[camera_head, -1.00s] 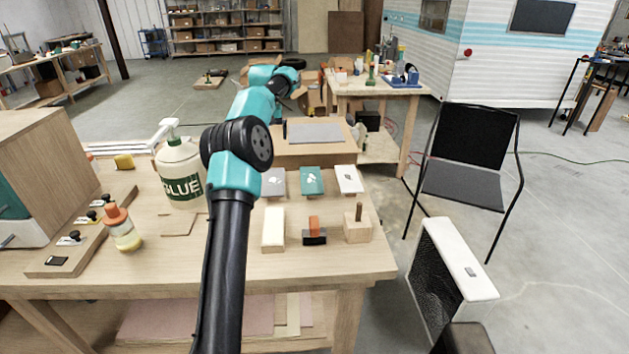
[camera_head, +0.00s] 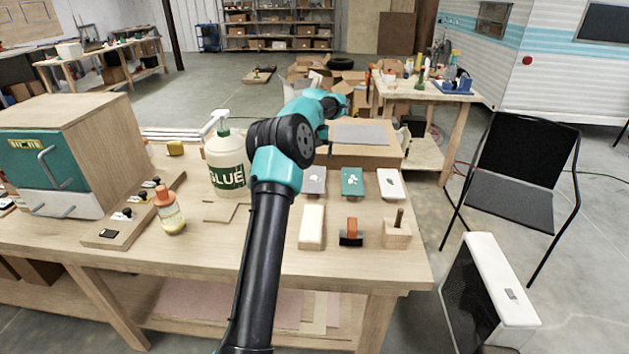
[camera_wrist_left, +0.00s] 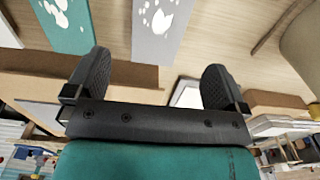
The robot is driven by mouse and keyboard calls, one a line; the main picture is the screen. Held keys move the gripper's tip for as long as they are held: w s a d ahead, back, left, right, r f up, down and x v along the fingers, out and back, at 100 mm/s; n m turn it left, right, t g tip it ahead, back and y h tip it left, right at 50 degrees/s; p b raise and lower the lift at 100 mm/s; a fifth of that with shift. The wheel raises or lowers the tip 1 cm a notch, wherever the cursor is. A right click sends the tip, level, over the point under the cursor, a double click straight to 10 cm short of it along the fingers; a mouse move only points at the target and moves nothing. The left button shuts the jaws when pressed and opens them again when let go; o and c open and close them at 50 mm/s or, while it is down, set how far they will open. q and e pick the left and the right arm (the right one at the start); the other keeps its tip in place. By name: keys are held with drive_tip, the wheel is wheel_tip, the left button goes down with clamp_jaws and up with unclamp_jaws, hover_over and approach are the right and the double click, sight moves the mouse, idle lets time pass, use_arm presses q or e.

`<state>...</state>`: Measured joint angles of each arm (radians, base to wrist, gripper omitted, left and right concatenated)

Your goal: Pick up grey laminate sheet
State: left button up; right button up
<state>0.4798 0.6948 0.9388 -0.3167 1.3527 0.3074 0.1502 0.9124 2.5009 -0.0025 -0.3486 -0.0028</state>
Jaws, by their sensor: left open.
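A flat grey sample sheet (camera_head: 314,180) with white marks lies on the workbench, left of a green one (camera_head: 352,182) and a white one (camera_head: 390,184). In the left wrist view the grey sheet (camera_wrist_left: 158,24) shows at the top, beyond the fingertips, with the green one (camera_wrist_left: 66,22) beside it. A larger plain grey sheet (camera_head: 360,133) lies on a cardboard box behind the bench; I cannot tell which is the laminate sheet meant. My left gripper (camera_wrist_left: 155,82) is open and empty. My right gripper is not in view.
A glue bottle (camera_head: 226,163) stands left of my arm. A cream block (camera_head: 312,227), a small orange and black item (camera_head: 351,233) and a wooden block with a peg (camera_head: 397,233) stand near the front edge. A chair (camera_head: 520,170) is right of the workbench (camera_head: 330,275).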

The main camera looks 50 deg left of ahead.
use_arm(q)
hover_over(314, 178)
drive_tip(key=f, duration=0.4)
drive_tip(key=shift+w+f, duration=0.15)
drive_tip(key=shift+w, duration=0.05)
drive_tip(key=shift+s+d+f, duration=0.1)
drive_tip(key=shift+f, duration=1.2)
drive_tip(key=shift+s+f, duration=0.1)
drive_tip(key=shift+f, duration=1.2)
drive_tip(key=c, duration=0.8)
